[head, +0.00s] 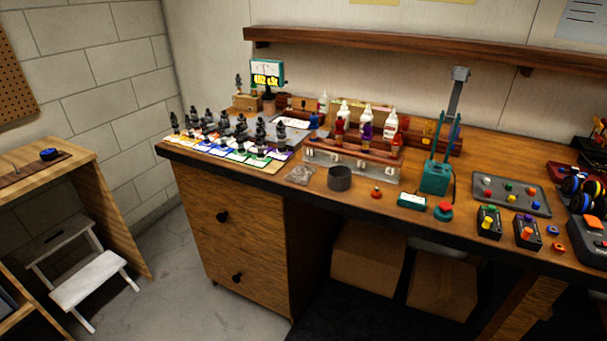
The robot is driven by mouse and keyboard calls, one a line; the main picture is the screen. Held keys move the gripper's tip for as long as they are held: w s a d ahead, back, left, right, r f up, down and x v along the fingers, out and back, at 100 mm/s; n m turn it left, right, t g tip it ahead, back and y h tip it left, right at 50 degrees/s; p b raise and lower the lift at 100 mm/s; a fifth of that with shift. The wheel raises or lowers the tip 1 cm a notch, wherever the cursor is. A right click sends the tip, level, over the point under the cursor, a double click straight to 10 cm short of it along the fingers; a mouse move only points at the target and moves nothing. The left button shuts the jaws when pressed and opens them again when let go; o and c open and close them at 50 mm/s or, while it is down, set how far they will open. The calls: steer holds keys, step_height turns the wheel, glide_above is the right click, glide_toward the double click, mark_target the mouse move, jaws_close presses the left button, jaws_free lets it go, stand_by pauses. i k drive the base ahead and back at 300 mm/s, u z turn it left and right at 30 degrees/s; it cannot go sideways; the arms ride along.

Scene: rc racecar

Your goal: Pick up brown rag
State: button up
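A small crumpled grey-brown thing (299,175) lies on the workbench top (270,184) near its front edge, just left of a dark round cup (340,178). It may be the brown rag, but it is too small to tell for sure. No other rag is clear in the head view. My gripper is not in view.
Behind it stands a wooden rack with bottles (366,132). Rows of small dark figures on coloured cards (228,150) fill the left end. A teal tool (436,178) and control boxes (489,222) stand to the right. A white step stool (88,285) is on the floor.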

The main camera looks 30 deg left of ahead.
mark_target(301, 175)
steer(key=z, duration=1.1)
steer(key=k, duration=1)
steer(key=u, duration=1.15)
steer(key=i, duration=1)
steer(key=z, duration=0.05)
